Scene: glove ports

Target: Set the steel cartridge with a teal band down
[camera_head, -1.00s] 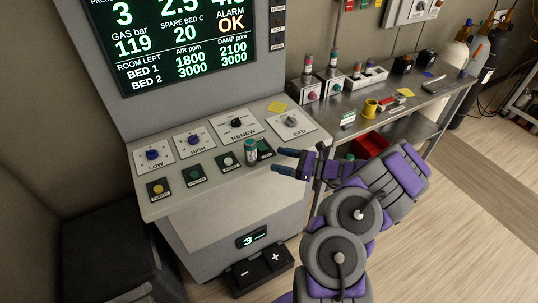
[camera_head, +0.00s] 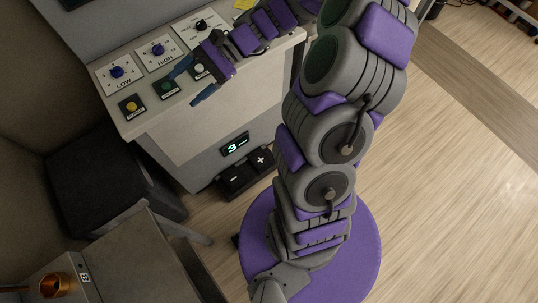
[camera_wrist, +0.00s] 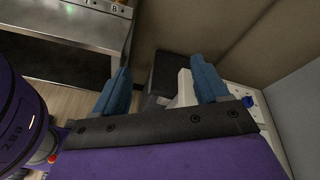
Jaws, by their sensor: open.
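The steel cartridge with a teal band is not visible in either current view. The part of the console where a banded cylinder stood a second ago is now behind my arm. My gripper (camera_head: 192,80) is open over the front of the console (camera_head: 185,125), near its green and white buttons. In the wrist view, my gripper (camera_wrist: 161,66) shows two blue fingers spread apart with nothing between them.
A yellow button (camera_head: 130,105) and LOW (camera_head: 118,75) and HIGH (camera_head: 158,50) dials are left of my gripper. A dark box (camera_head: 110,175) stands beside the console. A metal bench (camera_head: 150,255) with a gold ring (camera_head: 55,285) is at lower left.

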